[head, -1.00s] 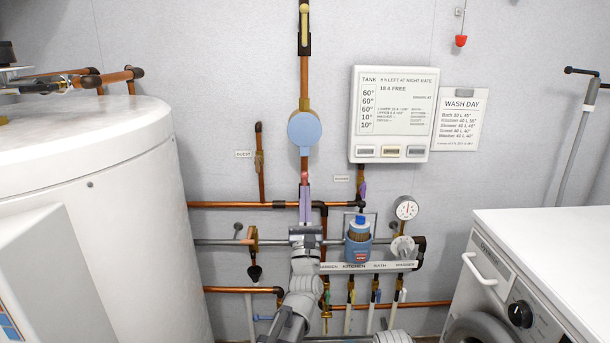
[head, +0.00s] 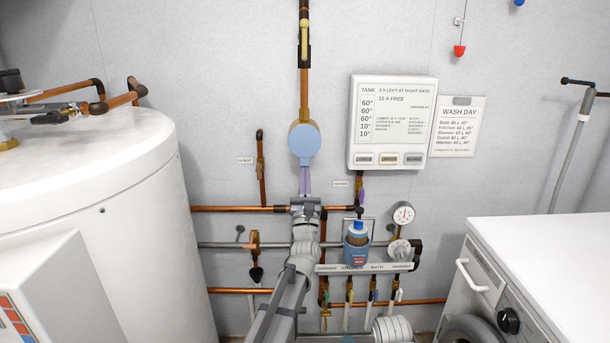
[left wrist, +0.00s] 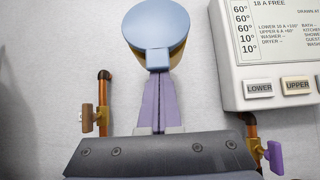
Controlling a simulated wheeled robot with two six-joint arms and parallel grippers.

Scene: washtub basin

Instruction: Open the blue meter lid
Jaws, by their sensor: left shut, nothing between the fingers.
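The blue meter lid (head: 304,140) is a round light-blue disc lying over a brass meter body on the vertical copper pipe, at the middle of the wall. It also shows in the left wrist view (left wrist: 155,28), with a small blue tab (left wrist: 158,59) at its lower edge. The lid looks closed. My left gripper (head: 305,170) is just below the lid, pointing up. Its purple fingers (left wrist: 158,76) are shut with nothing between them, tips right under the tab; whether they touch it I cannot tell.
A white tank (head: 100,200) stands left and a white washing machine (head: 540,260) right. A panel (head: 392,122) hangs right of the meter. A blue-topped canister (head: 357,240), a dial gauge (head: 403,214) and copper pipes crowd the wall below. Wall beside the lid is clear.

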